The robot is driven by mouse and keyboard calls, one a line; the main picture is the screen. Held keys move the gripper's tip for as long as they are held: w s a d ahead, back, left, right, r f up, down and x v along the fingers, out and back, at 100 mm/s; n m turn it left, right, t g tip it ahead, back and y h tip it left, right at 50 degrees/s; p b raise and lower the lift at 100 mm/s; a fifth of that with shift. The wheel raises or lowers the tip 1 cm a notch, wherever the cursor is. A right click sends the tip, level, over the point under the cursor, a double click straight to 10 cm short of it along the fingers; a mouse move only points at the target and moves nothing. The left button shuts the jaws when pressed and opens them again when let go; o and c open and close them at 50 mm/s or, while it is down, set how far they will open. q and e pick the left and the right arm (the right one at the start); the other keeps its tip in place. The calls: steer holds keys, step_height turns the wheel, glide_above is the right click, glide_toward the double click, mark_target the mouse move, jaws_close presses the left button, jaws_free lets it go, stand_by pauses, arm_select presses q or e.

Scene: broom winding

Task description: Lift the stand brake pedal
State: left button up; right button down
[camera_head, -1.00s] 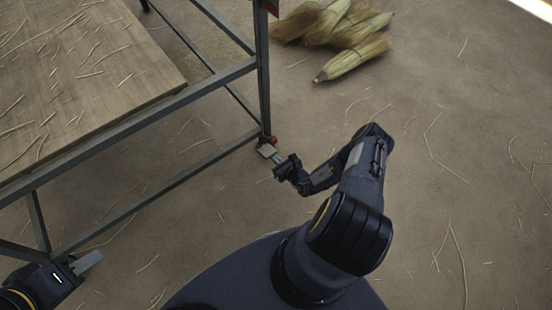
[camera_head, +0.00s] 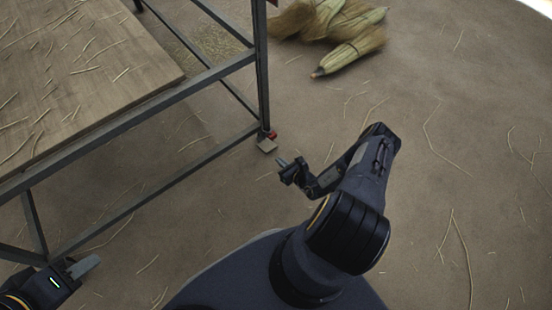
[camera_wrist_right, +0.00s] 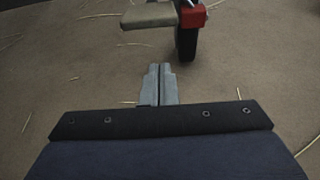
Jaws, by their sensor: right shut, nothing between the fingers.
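The stand brake pedal (camera_head: 266,146) is a small pale flat plate at the foot of the dark stand's leg, low over the floor. In the right wrist view the pedal (camera_wrist_right: 149,16) sticks out to the left of a red bracket (camera_wrist_right: 193,16) above a dark wheel (camera_wrist_right: 186,43). My right gripper (camera_head: 281,161) is shut and empty, just to the right of and below the pedal, apart from it. Its closed fingers (camera_wrist_right: 158,70) point toward the wheel with a gap of floor between. My left gripper (camera_head: 84,265) is at the lower left; its finger opening is unclear.
The stand's metal frame (camera_head: 150,111) carries a wooden top (camera_head: 85,80) strewn with straw. Several straw broom bundles (camera_head: 345,50) lie on the floor at the top. The floor to the right is clear apart from loose straws.

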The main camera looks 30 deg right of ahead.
steer(key=r+p+v, duration=0.1)
steer(key=p+v, duration=0.1)
steer(key=v, duration=0.5)
steer(key=shift+w+r, duration=0.15)
steer(key=shift+w, duration=0.1)
steer(key=shift+a, duration=0.1)
